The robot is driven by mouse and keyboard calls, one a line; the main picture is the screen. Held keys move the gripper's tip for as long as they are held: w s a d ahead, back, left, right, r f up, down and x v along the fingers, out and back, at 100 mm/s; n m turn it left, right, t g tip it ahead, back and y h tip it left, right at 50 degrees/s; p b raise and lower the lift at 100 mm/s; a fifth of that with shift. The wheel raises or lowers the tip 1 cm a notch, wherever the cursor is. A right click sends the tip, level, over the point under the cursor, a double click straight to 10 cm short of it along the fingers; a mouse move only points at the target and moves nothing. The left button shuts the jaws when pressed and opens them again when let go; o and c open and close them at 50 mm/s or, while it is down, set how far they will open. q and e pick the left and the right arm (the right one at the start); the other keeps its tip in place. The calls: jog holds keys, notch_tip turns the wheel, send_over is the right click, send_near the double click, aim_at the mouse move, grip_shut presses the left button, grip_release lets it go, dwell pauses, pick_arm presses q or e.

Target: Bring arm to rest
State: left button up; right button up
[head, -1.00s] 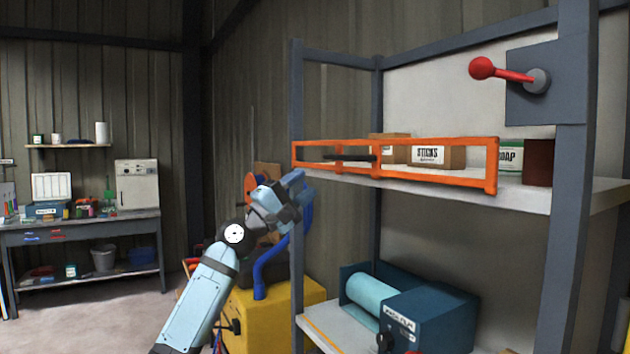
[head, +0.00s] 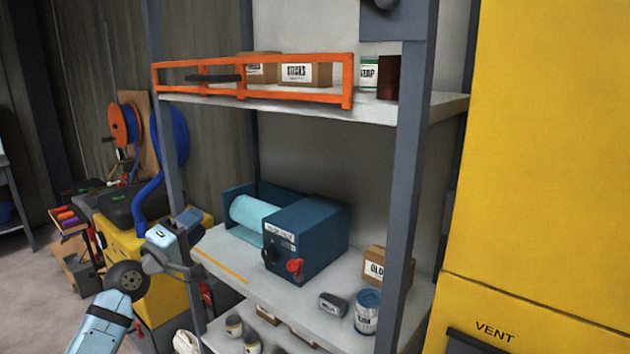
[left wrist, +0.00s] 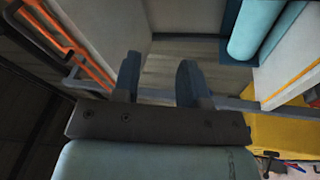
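My left arm comes in at the lower left of the head view, light blue with a dark joint. Its gripper (head: 184,226) is beside the shelf rack's front left post, near the left end of the lower shelf. In the left wrist view the two dark fingers (left wrist: 160,82) stand apart with nothing held between them. Whether the gripper touches the post cannot be told. My right arm and right gripper are in neither view.
The rack has an orange guard rail (head: 240,92) on its upper shelf. A teal roller machine (head: 308,240), a can (head: 367,312) and a carton stand on the lower shelf (head: 226,262). A yellow cabinet (head: 545,160) is at the right. Floor shows at far left.

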pick_arm(q)
jog(key=s+d+f+m+g+y+p, duration=0.15)
jog(key=s+f, duration=0.45)
jog(key=f, duration=0.6)
jog(key=s+d+f+m+g+y+p, duration=0.1)
jog(key=s+d+f+m+g+y, duration=0.15)
jog(key=s+f, duration=0.65)
jog(key=s+d+f+m+g+y+p, duration=0.1)
jog(key=s+f+m, duration=0.2)
jog(key=s+f, duration=0.5)
jog(key=s+d+f+m+g+y+p, duration=0.1)
jog(key=s+f+m, duration=0.3)
jog(key=s+f, duration=0.5)
jog(key=s+g, duration=0.1)
jog(key=s, duration=0.6)
jog(key=shift+d+y, duration=0.2)
jog(key=shift+y, duration=0.2)
